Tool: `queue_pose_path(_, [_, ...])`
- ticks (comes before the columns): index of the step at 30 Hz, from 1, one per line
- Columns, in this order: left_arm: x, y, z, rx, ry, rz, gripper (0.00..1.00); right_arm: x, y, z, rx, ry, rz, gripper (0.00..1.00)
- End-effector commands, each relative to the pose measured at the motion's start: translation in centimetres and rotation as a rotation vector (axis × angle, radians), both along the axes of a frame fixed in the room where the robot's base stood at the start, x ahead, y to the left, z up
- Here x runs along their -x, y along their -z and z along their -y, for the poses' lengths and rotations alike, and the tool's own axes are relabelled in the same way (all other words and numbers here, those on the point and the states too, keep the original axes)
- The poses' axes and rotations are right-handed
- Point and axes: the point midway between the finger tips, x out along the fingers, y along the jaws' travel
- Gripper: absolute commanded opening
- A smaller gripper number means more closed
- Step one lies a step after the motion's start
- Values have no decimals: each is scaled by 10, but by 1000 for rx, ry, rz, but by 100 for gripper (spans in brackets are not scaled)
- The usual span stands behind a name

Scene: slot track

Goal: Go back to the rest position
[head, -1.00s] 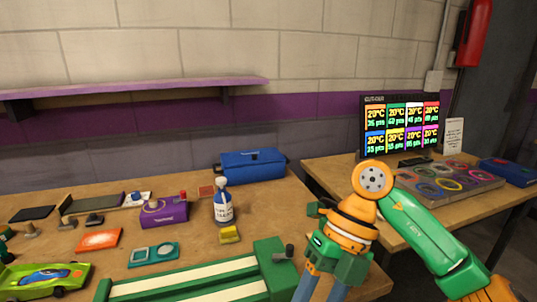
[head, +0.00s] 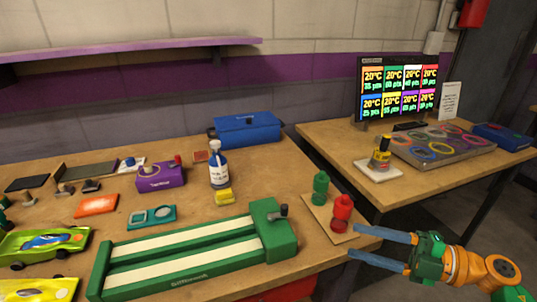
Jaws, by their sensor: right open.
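My right gripper (head: 384,248) is at the lower right of the head view, past the table's right edge. Its two blue fingers are apart, point left and hold nothing. My left gripper is not in view.
The second table holds a screen (head: 398,88), a yellow-topped bottle (head: 381,153) and a grey ring tray (head: 442,149).

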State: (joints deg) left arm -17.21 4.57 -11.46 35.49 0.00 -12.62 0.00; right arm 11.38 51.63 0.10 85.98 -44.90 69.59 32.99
Motion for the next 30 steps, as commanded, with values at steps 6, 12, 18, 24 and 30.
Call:
queue_pose_path(6, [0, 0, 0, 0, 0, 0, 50, -96, -65, 103, -282, 683, 172, 52])
queue_pose_path(12, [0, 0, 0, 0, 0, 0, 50, -120, -20, 230, -328, 1319, -52, 52])
queue_pose_path(18, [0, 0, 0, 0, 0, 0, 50, -94, 127, 238, -300, 1469, -391, 52])
queue_pose_path(24, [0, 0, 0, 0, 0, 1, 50, -17, 289, 203, -236, 1564, -779, 52])
queue_pose_path(30, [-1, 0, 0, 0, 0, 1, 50, 120, 428, 125, -115, 1620, -1211, 52])
